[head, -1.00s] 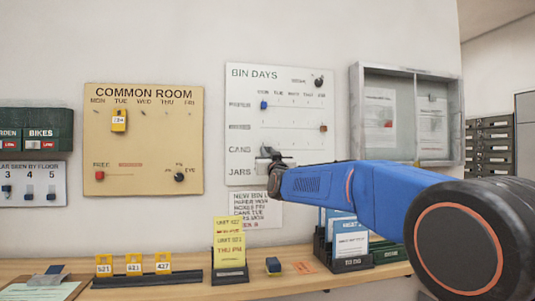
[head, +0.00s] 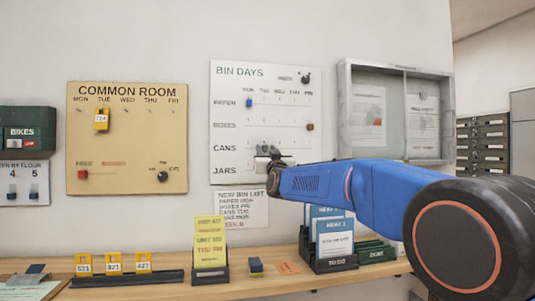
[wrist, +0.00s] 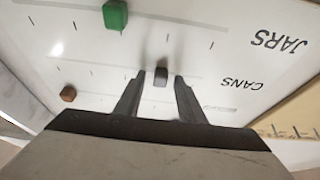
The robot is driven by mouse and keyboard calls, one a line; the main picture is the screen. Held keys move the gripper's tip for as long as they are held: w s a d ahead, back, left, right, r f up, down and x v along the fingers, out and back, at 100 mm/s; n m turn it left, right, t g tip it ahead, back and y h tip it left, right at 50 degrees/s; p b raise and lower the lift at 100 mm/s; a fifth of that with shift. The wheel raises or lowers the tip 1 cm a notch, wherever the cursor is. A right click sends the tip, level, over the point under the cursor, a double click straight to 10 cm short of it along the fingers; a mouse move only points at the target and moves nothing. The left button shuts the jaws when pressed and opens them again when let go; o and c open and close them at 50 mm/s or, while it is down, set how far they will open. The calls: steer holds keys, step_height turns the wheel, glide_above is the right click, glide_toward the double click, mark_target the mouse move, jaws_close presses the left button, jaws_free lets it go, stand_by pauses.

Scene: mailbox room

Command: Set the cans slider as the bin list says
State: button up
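The white bin days board (head: 225,90) hangs on the wall, with MON to FRI columns and PAPER, BOXES, CANS and JARS rows. My gripper (head: 268,151) is at its CANS row, near the TUE column. In the wrist view, which shows the board upside down, the dark grey cans slider (wrist: 161,78) stands between my two open fingers (wrist: 160,80). Small gaps seem to show on both sides of it. The slider is near the second tick from the CANS label. The bin list (head: 241,208) hangs below; its small text seems to read CANS TUE.
The green jars slider (wrist: 115,14) and the brown boxes slider (wrist: 68,93) are apart from my fingers. The blue paper slider (head: 249,103) is under MON. The tan common room board (head: 126,140) hangs left. A wooden shelf (head: 205,290) with card holders runs below.

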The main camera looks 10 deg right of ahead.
steer(key=v, duration=1.7)
steer(key=shift+s, duration=0.15)
steer(key=shift+f, duration=0.15)
steer(key=s+d+f+g, duration=0.3)
steer(key=s+f+g, duration=0.5)
steer(key=s+f, duration=1.2)
steer(key=s+d+f+g, duration=0.4)
steer(key=s+f+g, duration=0.5)
steer(key=s+f, duration=1.1)
step_height(320, 180, down, 3)
steer(key=shift+s+r+g, duration=0.1)
steer(key=shift+s+g, duration=0.15)
steer(key=shift+g, duration=0.05)
